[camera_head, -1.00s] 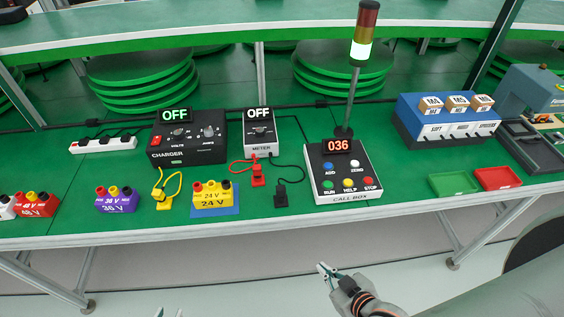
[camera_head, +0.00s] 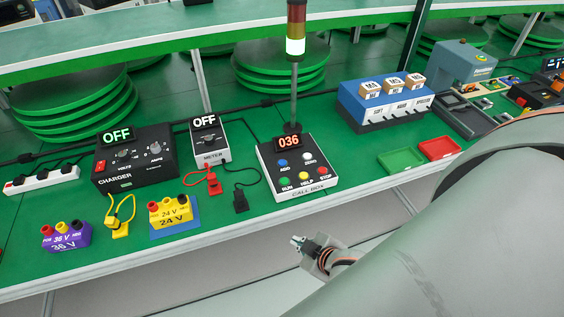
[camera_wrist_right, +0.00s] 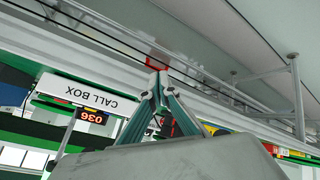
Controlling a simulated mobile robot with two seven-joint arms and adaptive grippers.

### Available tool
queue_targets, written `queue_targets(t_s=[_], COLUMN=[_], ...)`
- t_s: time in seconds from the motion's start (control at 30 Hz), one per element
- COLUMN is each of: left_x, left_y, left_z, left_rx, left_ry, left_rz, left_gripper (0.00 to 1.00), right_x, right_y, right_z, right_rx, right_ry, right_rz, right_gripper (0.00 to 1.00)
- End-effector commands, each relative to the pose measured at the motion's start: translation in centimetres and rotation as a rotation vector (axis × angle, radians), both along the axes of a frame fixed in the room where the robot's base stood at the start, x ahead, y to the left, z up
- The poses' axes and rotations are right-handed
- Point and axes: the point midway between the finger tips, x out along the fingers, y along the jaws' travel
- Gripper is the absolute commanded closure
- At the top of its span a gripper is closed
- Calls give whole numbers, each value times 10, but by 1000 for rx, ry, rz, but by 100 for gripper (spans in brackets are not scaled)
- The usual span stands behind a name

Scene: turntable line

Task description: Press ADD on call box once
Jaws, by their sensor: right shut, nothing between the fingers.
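The call box (camera_head: 297,166) stands on the green bench, with a dark top, a white front edge and a display reading 036. Its blue ADD button (camera_head: 283,162) is at the upper left of the buttons, beside a white ZERO button (camera_head: 309,157). RUN, HELP and STOP buttons lie in the front row. My right gripper (camera_head: 297,241) is shut and empty, in front of the bench edge and below the call box, apart from it. In the right wrist view my gripper's fingertips (camera_wrist_right: 158,76) meet, and the call box front (camera_wrist_right: 86,94) appears upside down to their left. My left gripper is out of view.
A signal tower (camera_head: 295,45) with its lowest segment lit rises behind the call box. The meter (camera_head: 208,142), its cables and the charger (camera_head: 135,160) stand to the left. Green (camera_head: 392,160) and red (camera_head: 439,148) trays lie to the right. My right arm covers the lower right.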

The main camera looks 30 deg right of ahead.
Motion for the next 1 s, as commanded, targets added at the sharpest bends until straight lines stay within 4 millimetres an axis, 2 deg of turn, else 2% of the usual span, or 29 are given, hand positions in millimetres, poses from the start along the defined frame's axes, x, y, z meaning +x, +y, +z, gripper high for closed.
queue_targets(t_s=[0.03, 0.23, 0.3, 0.4, 0.6, 0.73, 0.87, 1.0], left_x=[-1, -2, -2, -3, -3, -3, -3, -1], left_y=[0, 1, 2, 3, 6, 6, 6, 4], left_z=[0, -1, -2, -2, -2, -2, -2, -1], left_rx=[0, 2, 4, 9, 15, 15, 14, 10], left_ry=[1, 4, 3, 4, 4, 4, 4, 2], left_rz=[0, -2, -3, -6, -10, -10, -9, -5], left_gripper=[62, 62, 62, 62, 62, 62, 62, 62], right_x=[4, 16, 27, 52, 106, 145, 181, 210], right_y=[-9, -40, -45, -41, -19, -12, -27, -58], right_z=[15, 66, 87, 110, 133, 145, 158, 174], right_rx=[-48, -209, -251, -273, -243, -215, -194, -177], right_ry=[9, 47, 40, 11, -52, -76, -68, -43], right_rz=[2, 7, 19, 62, 165, 227, 250, 222], right_gripper=[100, 100, 100, 100, 100, 100, 100, 100])
